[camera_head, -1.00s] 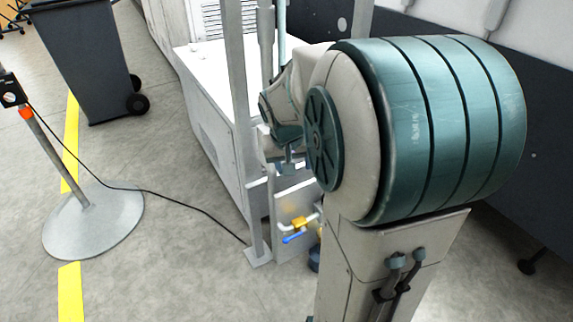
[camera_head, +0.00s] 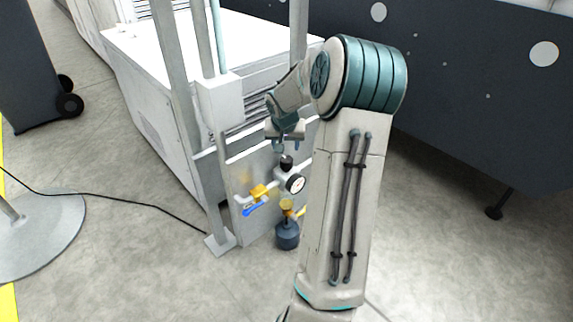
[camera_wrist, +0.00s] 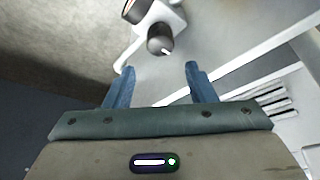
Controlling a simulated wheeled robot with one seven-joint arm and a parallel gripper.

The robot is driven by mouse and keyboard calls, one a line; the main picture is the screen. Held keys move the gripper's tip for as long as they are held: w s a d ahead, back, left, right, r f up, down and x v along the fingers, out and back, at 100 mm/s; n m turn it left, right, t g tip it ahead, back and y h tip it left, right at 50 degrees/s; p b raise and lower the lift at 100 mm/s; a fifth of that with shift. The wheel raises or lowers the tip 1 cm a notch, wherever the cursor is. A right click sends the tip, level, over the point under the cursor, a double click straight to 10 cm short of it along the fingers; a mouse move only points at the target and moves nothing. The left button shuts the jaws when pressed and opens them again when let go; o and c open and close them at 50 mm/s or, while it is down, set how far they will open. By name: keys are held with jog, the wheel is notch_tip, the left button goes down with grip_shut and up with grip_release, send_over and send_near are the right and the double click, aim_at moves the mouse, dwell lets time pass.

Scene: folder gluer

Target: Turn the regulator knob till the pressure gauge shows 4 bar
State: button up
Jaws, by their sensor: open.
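The regulator knob (camera_head: 286,161) is a small black knob on top of a white regulator body on the panel. In the wrist view the knob (camera_wrist: 160,39) is dark and rounded, with a white mark, beyond the fingertips. The pressure gauge (camera_head: 295,184) has a round white face with a dark rim, just below and right of the knob; its reading is too small to tell. Its edge shows at the top of the wrist view (camera_wrist: 133,10). My gripper (camera_head: 285,146) is just above the knob. Its two blue fingers (camera_wrist: 160,72) are apart and empty, with the knob ahead, not between them.
A yellow valve with a blue lever (camera_head: 256,200) sits left of the gauge, and a dark blue bowl (camera_head: 287,234) hangs below. A grey upright post (camera_head: 182,110) stands left of the panel. A black cable crosses the open floor.

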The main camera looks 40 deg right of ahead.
aim_at(286, 160)
jog(key=b+x, duration=0.4)
jog(key=x, duration=0.7)
jog(key=shift+s, duration=0.1)
jog(key=shift+a, duration=0.1)
jog(key=c, duration=0.7)
